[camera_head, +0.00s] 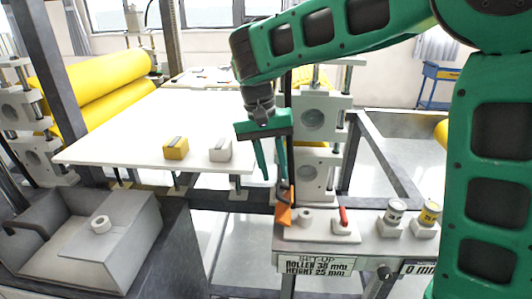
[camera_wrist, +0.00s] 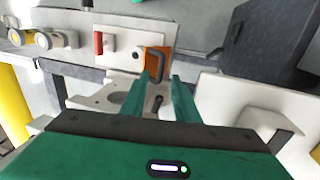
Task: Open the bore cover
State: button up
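An orange flap (camera_head: 284,214), which looks like the bore cover, stands at the left end of the white plate on the front ledge. In the wrist view, the orange flap (camera_wrist: 156,62) has a dark looped handle (camera_wrist: 155,66) in front of it. My gripper (camera_head: 273,181) points down just above and beside the flap. In the wrist view, my gripper (camera_wrist: 160,80) is open, its two fingers apart with the handle beyond and between their tips. I cannot tell whether a finger touches the handle. Nothing is held. The bore behind the flap is hidden.
A white ring (camera_head: 305,216) and a red lever (camera_head: 343,217) sit right of the flap. Two labelled round pieces (camera_head: 396,212) stand farther right. A yellow block (camera_head: 176,148) and a grey block (camera_head: 220,150) rest on the white table. The roller stand (camera_head: 318,118) rises behind my gripper.

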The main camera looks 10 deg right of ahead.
notch_tip(320, 180, up, 6)
jog(key=a, duration=0.1)
jog(key=shift+w+a, duration=0.15)
jog(key=shift+w, duration=0.1)
jog(key=shift+c, duration=0.7)
